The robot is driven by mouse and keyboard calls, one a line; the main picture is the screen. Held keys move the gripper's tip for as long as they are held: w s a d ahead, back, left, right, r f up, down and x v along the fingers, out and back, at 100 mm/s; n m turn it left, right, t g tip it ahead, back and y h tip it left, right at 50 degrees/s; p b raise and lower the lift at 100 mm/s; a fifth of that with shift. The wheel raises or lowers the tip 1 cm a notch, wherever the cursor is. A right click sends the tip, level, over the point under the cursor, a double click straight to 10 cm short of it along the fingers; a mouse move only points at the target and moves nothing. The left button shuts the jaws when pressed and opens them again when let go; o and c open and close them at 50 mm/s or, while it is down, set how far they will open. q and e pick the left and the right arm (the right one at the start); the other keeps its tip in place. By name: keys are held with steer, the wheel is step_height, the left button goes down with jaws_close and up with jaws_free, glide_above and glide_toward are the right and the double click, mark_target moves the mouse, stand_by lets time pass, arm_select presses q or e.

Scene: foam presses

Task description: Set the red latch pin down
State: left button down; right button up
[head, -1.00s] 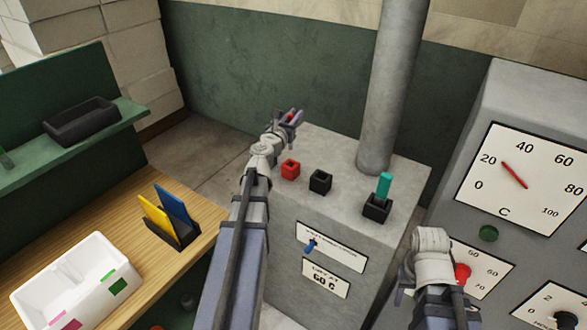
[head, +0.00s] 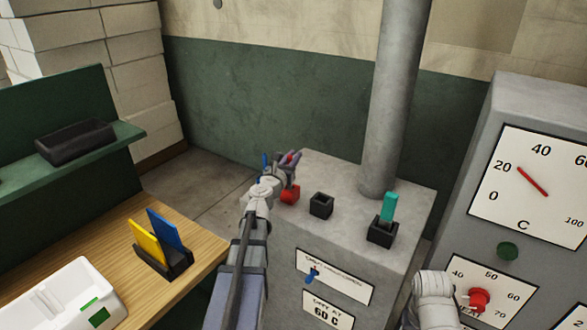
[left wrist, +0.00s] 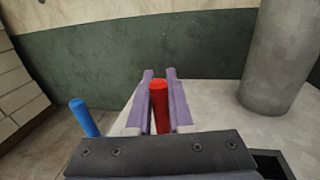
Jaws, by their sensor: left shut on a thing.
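My left gripper (head: 289,158) is shut on the red latch pin (left wrist: 159,105), which stands between its purple fingers in the left wrist view. In the head view only a bit of the pin (head: 290,157) shows. The gripper is over the back left part of the grey press top (head: 345,185), close to the red square socket (head: 290,195). The wrist partly covers that socket. Whether the pin's lower end touches anything is hidden. My right gripper is not in view; only part of its arm shows at the lower right.
A blue pin (left wrist: 84,117) stands left of the gripper. An empty black socket (head: 321,205) and a teal pin (head: 389,207) in another black socket (head: 382,233) are to the right. A thick grey column (head: 393,100) rises behind them.

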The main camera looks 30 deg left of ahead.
arm_select(q)
steer(key=shift+f+b, duration=0.7)
steer(key=shift+f, duration=0.55)
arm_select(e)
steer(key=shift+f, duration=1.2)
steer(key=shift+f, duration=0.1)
arm_select(q)
steer(key=shift+f, duration=0.2)
steer(key=c, duration=0.8)
jaws_free()
steer(key=shift+r, duration=0.1)
